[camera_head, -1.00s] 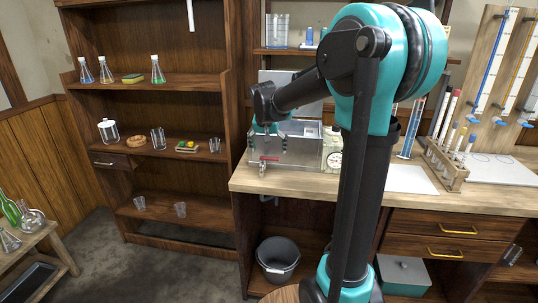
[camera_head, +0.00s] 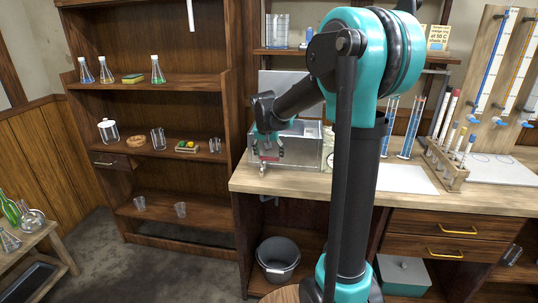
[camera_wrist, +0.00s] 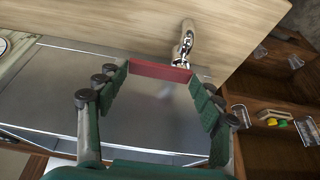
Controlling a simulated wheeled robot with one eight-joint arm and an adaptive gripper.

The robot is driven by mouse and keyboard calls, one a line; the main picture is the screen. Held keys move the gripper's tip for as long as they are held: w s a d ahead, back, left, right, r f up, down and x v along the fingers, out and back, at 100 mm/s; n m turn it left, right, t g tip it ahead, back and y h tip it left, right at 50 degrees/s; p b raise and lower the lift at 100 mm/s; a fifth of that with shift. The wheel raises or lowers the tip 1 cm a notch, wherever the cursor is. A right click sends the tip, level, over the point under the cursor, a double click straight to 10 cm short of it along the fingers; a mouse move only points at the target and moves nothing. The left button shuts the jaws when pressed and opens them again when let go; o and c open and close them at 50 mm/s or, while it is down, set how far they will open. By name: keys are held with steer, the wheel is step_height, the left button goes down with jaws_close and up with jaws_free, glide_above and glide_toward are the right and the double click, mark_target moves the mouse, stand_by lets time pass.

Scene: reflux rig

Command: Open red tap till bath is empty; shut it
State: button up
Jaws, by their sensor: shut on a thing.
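The bath is a grey metal box (camera_head: 308,152) on the bench; its wall also fills much of the wrist view (camera_wrist: 70,95). The red tap handle (camera_wrist: 160,70) is a flat red bar beside a chrome spout (camera_wrist: 184,42). In the head view the red handle (camera_head: 268,158) is low on the bath's front, with the spout (camera_head: 263,171) below it. My gripper (camera_head: 268,152) is at the handle. In the wrist view my gripper (camera_wrist: 160,74) has its two fingertips at the bar's ends, shut on it. The water level is not visible.
A grey bucket (camera_head: 277,262) stands below the bench. A dial (camera_head: 329,160) is partly hidden by my arm, right of the bath. A test-tube rack (camera_head: 447,165) stands further right. Shelves with glassware (camera_head: 158,140) are at the left.

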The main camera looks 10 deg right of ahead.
steer(key=shift+c, duration=0.4)
steer(key=m, duration=0.2)
steer(key=a+m+h, duration=0.1)
steer(key=shift+s+m+g, duration=0.3)
steer(key=shift+m, duration=0.1)
steer(key=m, duration=0.1)
steer(key=m+g+h, duration=0.1)
steer(key=m, duration=0.1)
steer(key=shift+s+a+m, duration=0.15)
steer(key=shift+a+m, duration=0.15)
steer(key=shift+a, duration=0.05)
steer(key=m, duration=0.1)
steer(key=a+m+g+h, duration=0.1)
steer(key=m, duration=0.1)
steer(key=shift+m, duration=0.3)
steer(key=shift+a+m+g, duration=0.2)
steer(key=shift+m+g, duration=0.25)
steer(key=shift+m, duration=0.5)
steer(key=shift+a+m+g, duration=0.15)
steer(key=shift+m+g, duration=0.3)
steer(key=shift+m, duration=0.5)
steer(key=o, duration=1.2)
steer(key=shift+c, duration=0.2)
